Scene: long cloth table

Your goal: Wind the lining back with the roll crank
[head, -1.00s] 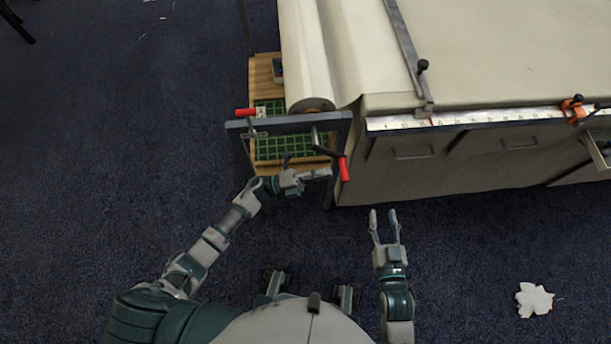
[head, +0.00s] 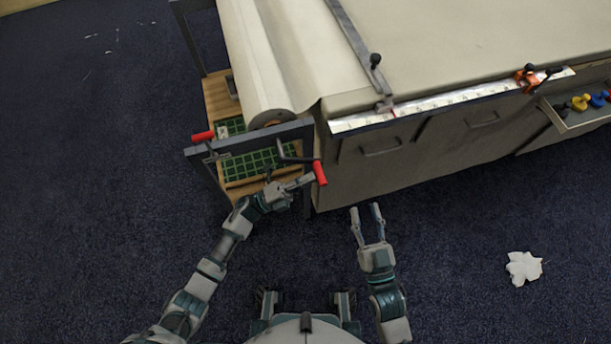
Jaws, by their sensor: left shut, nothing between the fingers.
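The roll of cream lining (head: 258,75) lies in a dark metal frame (head: 232,143) at the table's left end, and its cloth runs onto the table top. The roll crank has a dark arm (head: 290,155) and a red handle (head: 320,172) at the frame's right side. My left gripper (head: 306,182) is shut with nothing in it. Its fingertips are just left of the red handle; I cannot tell whether they touch it. My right gripper (head: 366,212) is open and empty, in front of the table's front side, below and right of the handle.
A second red handle (head: 203,136) sits at the frame's left end. A wooden shelf with a green gridded mat (head: 258,163) is under the roll. A metal bar (head: 355,45) crosses the cloth. An open drawer (head: 577,118) juts out at right. White scrap (head: 523,267) lies on the carpet.

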